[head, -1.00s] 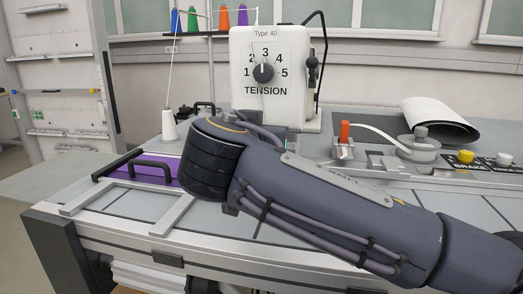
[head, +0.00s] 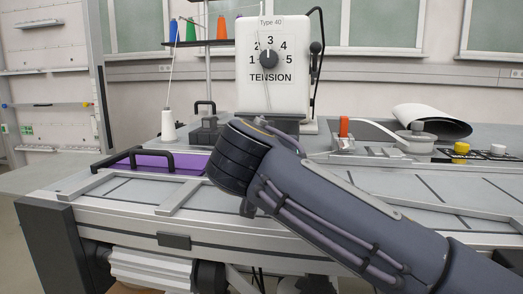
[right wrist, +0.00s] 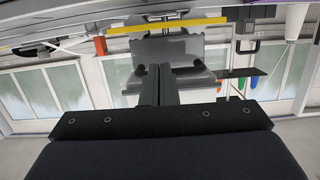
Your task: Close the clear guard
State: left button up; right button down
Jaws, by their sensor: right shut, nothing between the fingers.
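The sewing machine head (head: 275,90), white with a tension dial, stands behind my right arm. My right arm crosses the head view from the lower right, and its dark wrist end sits in front of the machine's base; the fingers are hidden there. In the right wrist view, which looks upside down, my right gripper (right wrist: 155,85) is shut with nothing between its fingers. Beyond the fingertips is a grey see-through-looking panel (right wrist: 180,48) with a yellow strip (right wrist: 165,26); I cannot tell for sure that it is the clear guard. Whether the fingers touch it is unclear. My left gripper is not in view.
A purple plate (head: 182,160) with a black handle (head: 133,158) lies on the left of the table. A white thread cone (head: 168,124) stands behind it. An orange lever (head: 344,127) and a yellow button (head: 461,148) are at right. The front table strip is mostly clear.

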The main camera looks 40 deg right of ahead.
jog(key=shift+d+f, duration=0.1)
jog(key=shift+f, duration=0.1)
dwell(0.5)
jog(key=shift+s+a+r, duration=0.1)
jog(key=shift+a+r, duration=0.05)
jog(key=shift+a, duration=0.1)
jog(key=p+v, duration=0.1)
jog(key=v, duration=0.6)
jog(key=shift+p, duration=0.35)
jog(key=shift+a, duration=0.15)
